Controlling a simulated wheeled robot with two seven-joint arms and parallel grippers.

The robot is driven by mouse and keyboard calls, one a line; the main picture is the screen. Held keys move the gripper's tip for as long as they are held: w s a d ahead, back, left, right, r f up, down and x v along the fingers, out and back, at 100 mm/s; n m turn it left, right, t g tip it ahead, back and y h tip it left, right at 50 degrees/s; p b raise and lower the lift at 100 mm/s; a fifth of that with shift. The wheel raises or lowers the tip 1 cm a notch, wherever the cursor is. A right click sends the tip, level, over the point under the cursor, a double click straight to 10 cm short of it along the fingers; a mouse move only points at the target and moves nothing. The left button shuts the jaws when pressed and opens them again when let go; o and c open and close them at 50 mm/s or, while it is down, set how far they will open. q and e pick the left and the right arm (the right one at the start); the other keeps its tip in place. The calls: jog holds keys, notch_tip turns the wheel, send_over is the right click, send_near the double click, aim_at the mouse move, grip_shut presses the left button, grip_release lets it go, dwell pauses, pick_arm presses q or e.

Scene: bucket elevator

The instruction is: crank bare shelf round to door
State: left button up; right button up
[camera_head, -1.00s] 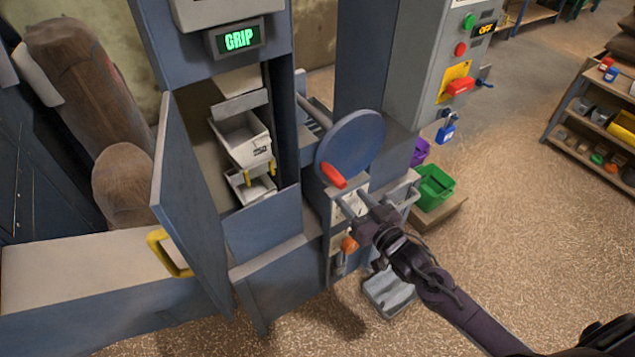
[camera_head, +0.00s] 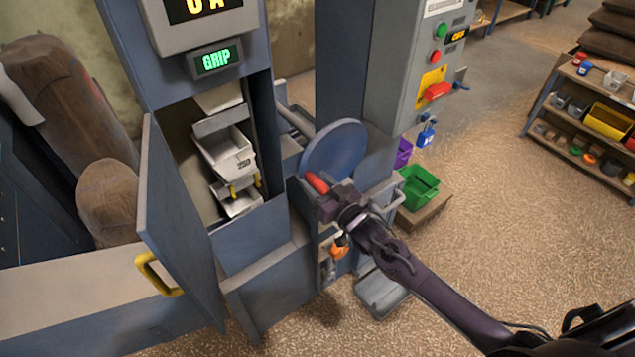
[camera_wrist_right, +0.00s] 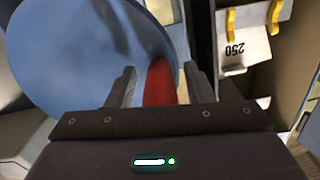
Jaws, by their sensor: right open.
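The blue crank disc (camera_head: 334,150) is on the side of the blue-grey elevator cabinet; it also shows in the right wrist view (camera_wrist_right: 90,50). Its red handle (camera_head: 317,183) sticks out at the disc's lower left. My right gripper (camera_head: 322,196) is open at the handle. The cabinet door (camera_head: 178,215) stands open. Inside the doorway are white bins (camera_head: 226,150), one marked 250. I see no bare shelf clearly. My left gripper is out of view.
A green display (camera_head: 217,59) reads GRIP. The control box (camera_head: 420,70) has green and red buttons, a red switch and a sign reading OFF. A green bin (camera_head: 418,187) stands right of the cabinet; open floor lies beyond.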

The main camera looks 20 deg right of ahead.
grip_shut()
